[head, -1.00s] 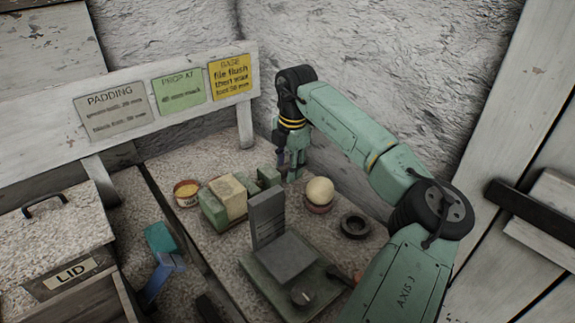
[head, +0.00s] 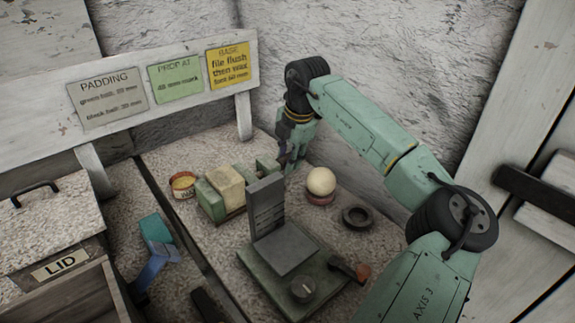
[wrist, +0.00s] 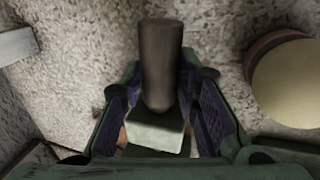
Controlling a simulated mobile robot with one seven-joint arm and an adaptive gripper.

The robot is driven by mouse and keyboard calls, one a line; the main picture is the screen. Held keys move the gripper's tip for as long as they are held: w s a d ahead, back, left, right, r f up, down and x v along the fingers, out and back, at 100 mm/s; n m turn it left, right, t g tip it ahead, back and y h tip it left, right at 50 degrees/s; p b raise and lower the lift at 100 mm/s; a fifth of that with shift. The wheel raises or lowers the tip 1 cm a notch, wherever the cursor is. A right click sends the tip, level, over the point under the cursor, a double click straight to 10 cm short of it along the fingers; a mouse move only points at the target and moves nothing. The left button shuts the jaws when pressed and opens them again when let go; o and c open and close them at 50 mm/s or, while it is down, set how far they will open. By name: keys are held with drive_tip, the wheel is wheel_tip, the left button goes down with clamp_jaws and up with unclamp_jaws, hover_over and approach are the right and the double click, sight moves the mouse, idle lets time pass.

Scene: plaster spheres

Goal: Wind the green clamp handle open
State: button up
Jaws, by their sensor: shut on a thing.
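The green clamp (head: 209,200) lies on the speckled bench in the head view, with a cream block (head: 229,189) between its green jaws. My gripper (head: 285,160) is at the clamp's right end, by the wall. In the wrist view, a dark round bar, which looks like the clamp handle (wrist: 160,60), stands between the purple-padded fingers of my gripper (wrist: 165,110). The gripper is shut on it. A pale green block end (wrist: 155,137) shows just below the bar. In the head view my fingers hide most of the handle.
A cream sphere (head: 321,181) on a reddish ring stand sits close right of my gripper. A black ring (head: 357,218) and a plate fixture with an upright (head: 266,212) stand nearer. A small tin (head: 183,185) is left of the clamp. The plaster wall (head: 390,60) is close behind.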

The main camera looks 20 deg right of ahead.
drive_tip(key=t+b, duration=0.1)
drive_tip(key=b, duration=0.2)
drive_tip(key=f+t+b, duration=0.1)
drive_tip(key=b, duration=0.2)
drive_tip(key=t+y+b, duration=0.1)
drive_tip(key=b, duration=0.2)
drive_tip(key=shift+s+d+f+t, duration=0.15)
drive_tip(key=shift+s+t, duration=0.1)
drive_tip(key=shift+t, duration=0.05)
drive_tip(key=t+b, duration=0.1)
drive_tip(key=b, duration=0.2)
drive_tip(key=shift+s+y, duration=0.1)
drive_tip(key=shift+y, duration=0.3)
drive_tip(key=shift+r+t+b, duration=0.25)
drive_tip(key=shift+t+b, duration=0.15)
drive_tip(key=shift+b, duration=0.3)
drive_tip(key=shift+r, duration=0.15)
drive_tip(key=o, duration=1.2)
drive_tip(key=shift+c, duration=0.2)
wheel_tip(320, 180, up, 10)
drive_tip(key=shift+r, duration=0.1)
